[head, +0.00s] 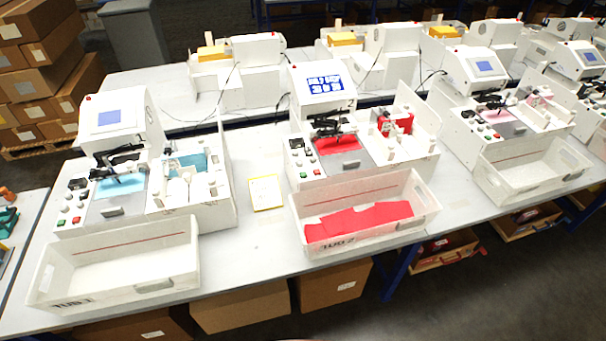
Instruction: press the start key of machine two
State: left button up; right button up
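Machine two (378,166) is the white plotter in the middle of the table, with a "2" on its housing. Its tilted screen (324,83) is lit blue with several white blocks. A red sheet (338,145) lies under its dark pen carriage (330,124). Its key panel (298,158) is on the left side, with small dark and light knobs. A green key (303,175) and a red key (316,171) sit at the panel's front edge. Any lettering on the keys is too small to read. Neither of my grippers is in view.
A white tub (429,206) marked 2 holds red pieces in front of machine two. Machine one (205,215), with a blue sheet and an empty tub (115,290), stands left. A yellow card (266,193) lies between them. Another machine (470,125) stands right.

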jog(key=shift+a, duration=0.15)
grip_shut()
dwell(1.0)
